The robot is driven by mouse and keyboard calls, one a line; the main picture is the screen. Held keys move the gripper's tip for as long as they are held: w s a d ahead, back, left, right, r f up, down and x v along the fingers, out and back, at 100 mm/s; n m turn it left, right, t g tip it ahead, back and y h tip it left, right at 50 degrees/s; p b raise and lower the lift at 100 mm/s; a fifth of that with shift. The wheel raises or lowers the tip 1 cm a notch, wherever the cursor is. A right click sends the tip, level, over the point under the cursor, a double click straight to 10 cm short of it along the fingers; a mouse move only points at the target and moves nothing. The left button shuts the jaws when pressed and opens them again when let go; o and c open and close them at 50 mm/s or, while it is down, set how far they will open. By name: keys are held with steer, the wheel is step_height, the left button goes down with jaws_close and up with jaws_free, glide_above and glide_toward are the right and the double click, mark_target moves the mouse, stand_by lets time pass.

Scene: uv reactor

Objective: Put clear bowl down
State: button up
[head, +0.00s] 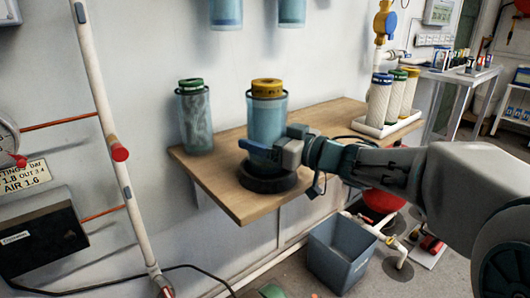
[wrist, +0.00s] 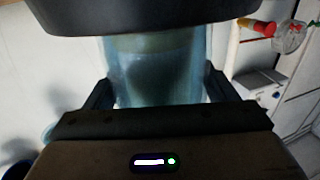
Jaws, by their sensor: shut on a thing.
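The clear bowl (head: 267,120) is a see-through bluish cylinder, upright over the wooden shelf (head: 225,192), with a yellow-topped cartridge (head: 267,88) in it. My gripper (head: 262,155) is shut around the lower part of the bowl from the right. In the wrist view, the bowl (wrist: 155,70) stands between the two dark fingers of my gripper (wrist: 158,92). A black round base (head: 268,180) is directly below the bowl, at shelf level. My gripper partly hides where bowl and base meet, so I cannot tell whether they touch.
A similar clear bowl with a green-topped cartridge (head: 194,115) stands to the left on the shelf. Several white cartridges (head: 388,103) stand in a white tray (head: 372,127) at the shelf's right end. A grey bin (head: 340,255) is on the floor below. The shelf's front left is bare.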

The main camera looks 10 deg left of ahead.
steer(key=shift+f+b, duration=0.4)
steer(key=shift+f, duration=0.6)
steer(key=shift+f, duration=0.1)
steer(key=o, duration=1.4)
steer(key=shift+f, duration=0.15)
steer(key=shift+c, duration=0.2)
